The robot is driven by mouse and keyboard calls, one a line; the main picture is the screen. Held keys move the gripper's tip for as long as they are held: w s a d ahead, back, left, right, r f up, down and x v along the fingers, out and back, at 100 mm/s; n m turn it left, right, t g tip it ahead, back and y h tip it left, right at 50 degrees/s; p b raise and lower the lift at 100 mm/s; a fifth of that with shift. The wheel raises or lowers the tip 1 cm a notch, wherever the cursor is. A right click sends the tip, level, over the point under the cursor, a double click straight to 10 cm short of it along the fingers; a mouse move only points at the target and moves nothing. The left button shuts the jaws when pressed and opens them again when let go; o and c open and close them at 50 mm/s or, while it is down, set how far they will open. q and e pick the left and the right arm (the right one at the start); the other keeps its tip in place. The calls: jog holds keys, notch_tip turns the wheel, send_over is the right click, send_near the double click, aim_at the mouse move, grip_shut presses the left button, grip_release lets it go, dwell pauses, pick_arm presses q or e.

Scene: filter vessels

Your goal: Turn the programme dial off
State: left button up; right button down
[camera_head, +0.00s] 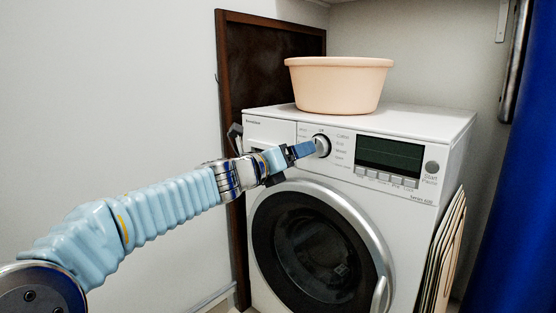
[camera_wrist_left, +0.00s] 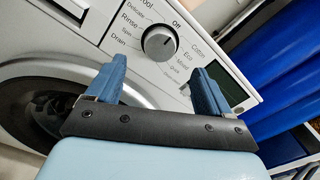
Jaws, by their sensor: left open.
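The programme dial (camera_head: 322,146) is a round silver knob on the washing machine's front panel, left of the display. It also shows in the left wrist view (camera_wrist_left: 158,44), with programme names around it and "Off" printed at its top. I cannot tell surely which name its pointer faces. My left gripper (camera_head: 306,149) is at the dial, reaching in from the left. In the left wrist view its two blue fingers (camera_wrist_left: 158,64) are apart, one on either side of the dial's line, with nothing between them. Whether they touch the dial is unclear. My right gripper is not in view.
The white washing machine (camera_head: 415,125) has a round dark door (camera_head: 310,245) below the dial. A peach basin (camera_head: 340,85) stands on top. Flat boards (camera_head: 447,245) lean at its right side, near a blue hanging (camera_head: 520,200). A dark wooden board (camera_head: 265,60) stands behind.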

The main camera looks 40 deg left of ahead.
pick_arm(q)
jog(key=s, duration=0.6)
jog(key=shift+a+p, duration=0.25)
jog(key=shift+p, duration=0.15)
